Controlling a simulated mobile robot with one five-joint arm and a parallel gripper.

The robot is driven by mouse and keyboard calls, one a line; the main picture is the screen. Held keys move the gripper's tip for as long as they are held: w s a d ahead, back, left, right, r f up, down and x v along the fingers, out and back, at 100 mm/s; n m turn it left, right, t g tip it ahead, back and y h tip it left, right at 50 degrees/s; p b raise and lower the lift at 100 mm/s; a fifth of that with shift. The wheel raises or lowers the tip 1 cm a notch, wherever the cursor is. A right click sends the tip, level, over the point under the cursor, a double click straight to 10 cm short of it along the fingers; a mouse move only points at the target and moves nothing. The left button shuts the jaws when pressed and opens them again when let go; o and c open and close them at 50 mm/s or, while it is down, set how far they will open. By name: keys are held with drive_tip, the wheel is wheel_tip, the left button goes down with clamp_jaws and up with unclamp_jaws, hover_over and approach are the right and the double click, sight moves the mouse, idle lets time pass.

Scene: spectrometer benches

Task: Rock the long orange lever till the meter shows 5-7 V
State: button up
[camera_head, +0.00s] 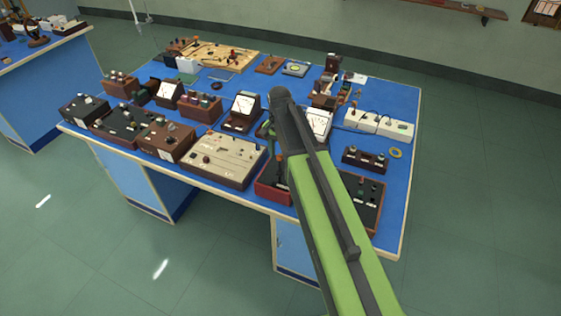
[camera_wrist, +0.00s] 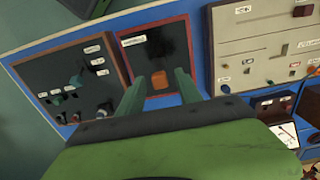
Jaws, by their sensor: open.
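The orange lever end (camera_wrist: 158,80) stands out on a dark panel with a red frame (camera_wrist: 183,25) in the wrist view. My gripper (camera_wrist: 160,77) is open, with one green finger on each side of the lever end; I cannot tell whether either finger touches it. In the head view the red-edged box (camera_head: 268,190) is at the table's front edge, and my arm hides much of it and the lever. White-faced meters stand behind, one left of my arm (camera_head: 244,105) and one partly behind it (camera_head: 318,122). Their readings are too small to tell.
A beige panel box (camera_head: 222,160) stands close left of the red-edged box, and a dark box with knobs (camera_head: 362,200) close right. Several other instruments crowd the blue table (camera_head: 400,100). A white socket strip (camera_head: 378,123) lies at right. Floor in front is clear.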

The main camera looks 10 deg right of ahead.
clamp_jaws()
idle(1.4)
